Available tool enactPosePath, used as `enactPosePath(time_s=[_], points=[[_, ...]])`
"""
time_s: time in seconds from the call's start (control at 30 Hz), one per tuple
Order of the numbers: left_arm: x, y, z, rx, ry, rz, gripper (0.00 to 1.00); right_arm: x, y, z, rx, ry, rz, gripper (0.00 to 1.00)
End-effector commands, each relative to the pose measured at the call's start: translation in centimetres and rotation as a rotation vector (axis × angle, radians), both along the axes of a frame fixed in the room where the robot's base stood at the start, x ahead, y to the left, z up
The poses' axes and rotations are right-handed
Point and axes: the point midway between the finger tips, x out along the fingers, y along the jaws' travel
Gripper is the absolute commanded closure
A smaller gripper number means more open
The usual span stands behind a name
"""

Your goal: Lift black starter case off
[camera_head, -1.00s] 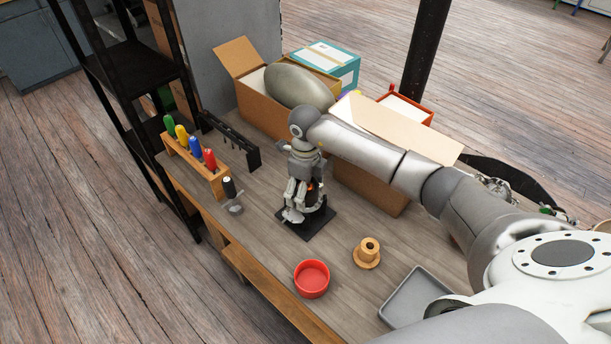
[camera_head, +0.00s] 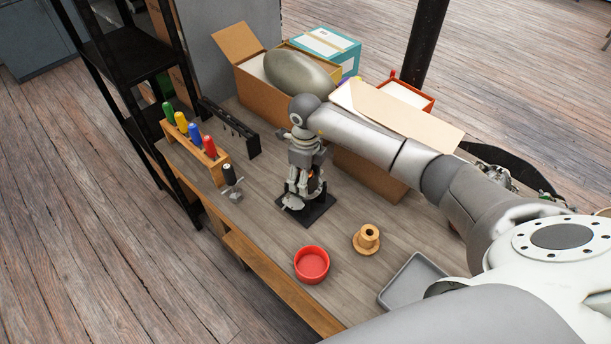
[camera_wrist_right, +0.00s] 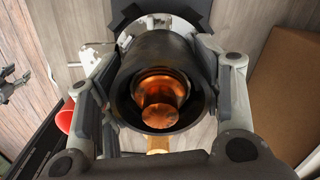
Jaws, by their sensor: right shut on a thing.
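The black starter case (camera_wrist_right: 155,50) is an open-ended dark cylinder in the right wrist view. A copper-coloured core (camera_wrist_right: 160,97) shows inside it. My right gripper (camera_wrist_right: 165,90) is shut on the case, with a finger on each side. In the head view my right gripper (camera_head: 304,183) points down over the black base plate (camera_head: 318,211) and mostly hides the case. A pale metal housing (camera_wrist_right: 128,40) shows at the case's far end. Whether the case is apart from it cannot be told. My left gripper is not in view.
A red bowl (camera_head: 311,264), a tan flanged bushing (camera_head: 366,239) and a grey tray (camera_head: 412,283) are nearer on the bench. A screwdriver rack (camera_head: 213,166) stands left. Cardboard boxes (camera_head: 368,172) stand close behind and right of my arm.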

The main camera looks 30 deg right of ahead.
Motion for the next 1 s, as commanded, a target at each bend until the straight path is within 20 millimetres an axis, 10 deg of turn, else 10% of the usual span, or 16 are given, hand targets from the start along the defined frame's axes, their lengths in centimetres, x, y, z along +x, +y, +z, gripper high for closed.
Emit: enactPosePath(time_s=[1.0], points=[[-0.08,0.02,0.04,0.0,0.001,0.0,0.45,0.09,0.03,0.55,0.002,-0.002,0.0,0.9]])
